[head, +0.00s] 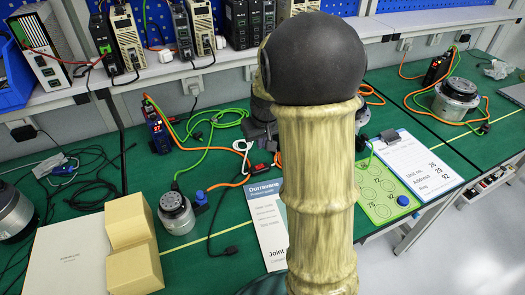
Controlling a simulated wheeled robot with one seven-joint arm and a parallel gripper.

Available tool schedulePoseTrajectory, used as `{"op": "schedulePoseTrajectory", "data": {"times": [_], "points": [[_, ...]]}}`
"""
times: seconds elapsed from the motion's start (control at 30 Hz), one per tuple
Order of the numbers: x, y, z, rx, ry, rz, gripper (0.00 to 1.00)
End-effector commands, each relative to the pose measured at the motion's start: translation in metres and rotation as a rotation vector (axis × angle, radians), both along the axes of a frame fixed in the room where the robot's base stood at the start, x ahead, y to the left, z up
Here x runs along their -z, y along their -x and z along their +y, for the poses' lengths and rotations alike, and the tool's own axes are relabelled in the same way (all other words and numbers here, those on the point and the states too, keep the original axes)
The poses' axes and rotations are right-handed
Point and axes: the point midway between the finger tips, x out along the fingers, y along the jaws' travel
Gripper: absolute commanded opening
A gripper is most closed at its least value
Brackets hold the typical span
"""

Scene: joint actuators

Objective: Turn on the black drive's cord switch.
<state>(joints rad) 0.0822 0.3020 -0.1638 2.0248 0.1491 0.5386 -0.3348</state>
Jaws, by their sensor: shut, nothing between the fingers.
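A black drive (437,68) with a small red display stands at the back of the right bench, with orange and green cords around it. A small dark piece (484,128) lies among the cords right of the silver actuator (457,97); I cannot tell whether it is a switch or a connector. A dark blue drive (157,132) with a lit red display stands at centre left. A black cord switch with a red rocker (262,168) lies near the middle; its setting is too small to read. My arm fills the centre and hides what is behind it.
A silver actuator (176,213) stands by the cardboard boxes (132,246). A Durravane sheet (268,228), a green card (385,190) and a white notice (416,163) lie near the front edge. A shelf of modules (130,35) runs along the back. Loose cords cross the green bench.

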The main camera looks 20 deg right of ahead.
Motion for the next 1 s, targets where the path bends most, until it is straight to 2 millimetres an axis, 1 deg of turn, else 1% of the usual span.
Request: {"op": "schedulePoseTrajectory", "data": {"times": [0.03,0.1,0.43,0.53,0.67,1.0], "points": [[-0.008,-0.008,-0.007,0.000,0.004,-0.001,0.00],[-0.010,-0.014,-0.012,-0.001,0.008,-0.005,0.00],[-0.008,-0.015,-0.013,-0.003,0.008,-0.005,0.00],[-0.004,-0.015,-0.013,-0.003,0.008,-0.004,0.00],[0.009,-0.019,-0.014,-0.003,0.008,-0.003,0.00],[0.065,-0.035,-0.016,-0.002,0.007,-0.001,0.00]]}}
